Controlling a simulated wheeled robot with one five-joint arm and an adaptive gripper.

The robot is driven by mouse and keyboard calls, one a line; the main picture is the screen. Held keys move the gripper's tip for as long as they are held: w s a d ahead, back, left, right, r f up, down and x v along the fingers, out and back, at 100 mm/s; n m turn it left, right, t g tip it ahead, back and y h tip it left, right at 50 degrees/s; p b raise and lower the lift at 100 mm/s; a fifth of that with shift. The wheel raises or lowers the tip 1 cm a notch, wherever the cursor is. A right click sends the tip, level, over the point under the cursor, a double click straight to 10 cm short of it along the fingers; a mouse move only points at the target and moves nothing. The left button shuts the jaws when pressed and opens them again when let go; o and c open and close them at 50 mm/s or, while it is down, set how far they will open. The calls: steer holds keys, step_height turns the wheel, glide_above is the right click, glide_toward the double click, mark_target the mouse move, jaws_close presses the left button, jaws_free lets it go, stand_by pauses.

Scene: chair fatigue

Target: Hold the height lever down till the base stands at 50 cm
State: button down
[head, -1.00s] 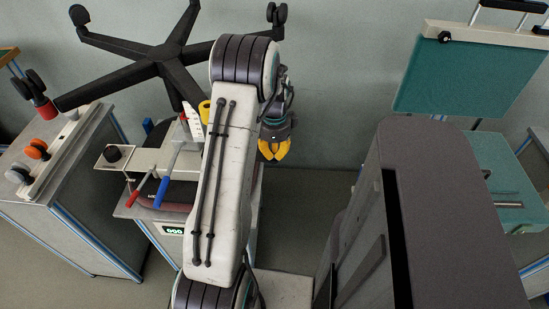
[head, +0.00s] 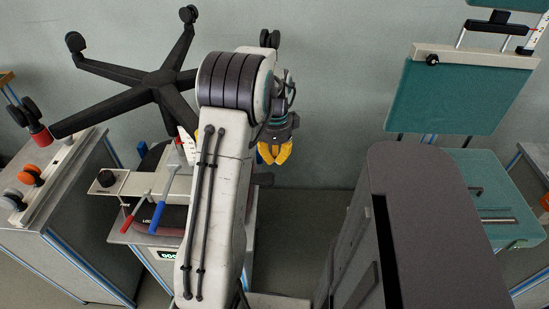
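The black five-armed chair base (head: 160,82) sits at the upper left with casters at its arm ends. Below it on the test stand are a lever with a red handle (head: 132,217) and one with a blue handle (head: 157,218). Which is the height lever I cannot tell. A white scale with red marks (head: 187,146) stands beside the column, partly hidden by my arm. A display (head: 168,255) shows zeros, partly cut off by my arm. My gripper (head: 274,160), with yellow fingers, hangs right of the stand, apart from both levers. Its finger gap is too small to judge.
A grey cabinet (head: 75,255) with orange and grey knobs stands at left. A large dark grey block (head: 425,200) fills the right foreground. A teal panel (head: 455,95) and teal case (head: 495,195) are behind it. Open floor shows between stand and block.

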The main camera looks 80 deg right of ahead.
mark_target(263, 181)
steer(key=c, duration=1.9)
jaws_free()
steer(key=shift+c, duration=0.2)
steer(key=w+r, duration=0.1)
steer(key=r, duration=0.1)
steer(key=w+r, duration=0.1)
steer(key=r, duration=0.1)
steer(key=w+r, duration=0.1)
steer(key=shift+w+a+r, duration=0.3)
steer(key=shift+w+r, duration=0.05)
steer(key=shift+r, duration=0.05)
jaws_close()
steer(key=shift+f, duration=0.15)
step_height(263, 181, down, 14)
steer(key=shift+r+b, duration=0.1)
steer(key=shift+b, duration=0.65)
